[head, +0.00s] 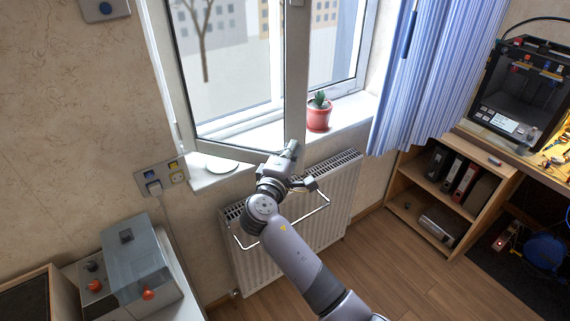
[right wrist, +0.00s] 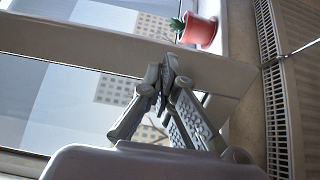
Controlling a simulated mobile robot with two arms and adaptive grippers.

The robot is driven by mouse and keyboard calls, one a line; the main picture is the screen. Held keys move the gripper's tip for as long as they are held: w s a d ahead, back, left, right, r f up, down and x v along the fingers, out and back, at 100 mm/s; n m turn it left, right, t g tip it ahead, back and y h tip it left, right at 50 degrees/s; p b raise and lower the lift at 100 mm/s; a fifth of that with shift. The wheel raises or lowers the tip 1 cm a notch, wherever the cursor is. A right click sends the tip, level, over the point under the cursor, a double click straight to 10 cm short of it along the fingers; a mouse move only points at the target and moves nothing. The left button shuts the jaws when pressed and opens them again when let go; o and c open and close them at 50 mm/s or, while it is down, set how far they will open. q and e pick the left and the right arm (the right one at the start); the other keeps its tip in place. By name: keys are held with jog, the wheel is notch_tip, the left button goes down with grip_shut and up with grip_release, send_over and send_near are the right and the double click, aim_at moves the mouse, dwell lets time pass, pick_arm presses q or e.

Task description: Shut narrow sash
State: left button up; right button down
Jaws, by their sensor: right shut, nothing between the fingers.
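The narrow sash (head: 296,75) is a white-framed glazed panel that stands swung inward from the window, its free edge over the sill. Its frame also crosses the right wrist view (right wrist: 100,45). My right gripper (head: 291,148) is shut and empty, with its fingertips at the lower free corner of the sash. In the right wrist view the closed fingers (right wrist: 167,65) overlap the sash frame; whether they touch it I cannot tell. My left gripper is not in view.
A potted cactus (head: 319,114) stands on the sill right of the sash, and a pale saucer (head: 221,165) lies left. A radiator (head: 340,190) with a wire rail is below. A blue curtain (head: 425,80) hangs right. A shelf with binders (head: 465,180) stands at right.

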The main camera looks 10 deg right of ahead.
aim_at(299, 135)
jog(key=x, duration=0.3)
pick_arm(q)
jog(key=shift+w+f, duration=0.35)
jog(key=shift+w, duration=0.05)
pick_arm(e)
jog(key=shift+w+d, duration=0.15)
jog(key=shift+w, duration=0.05)
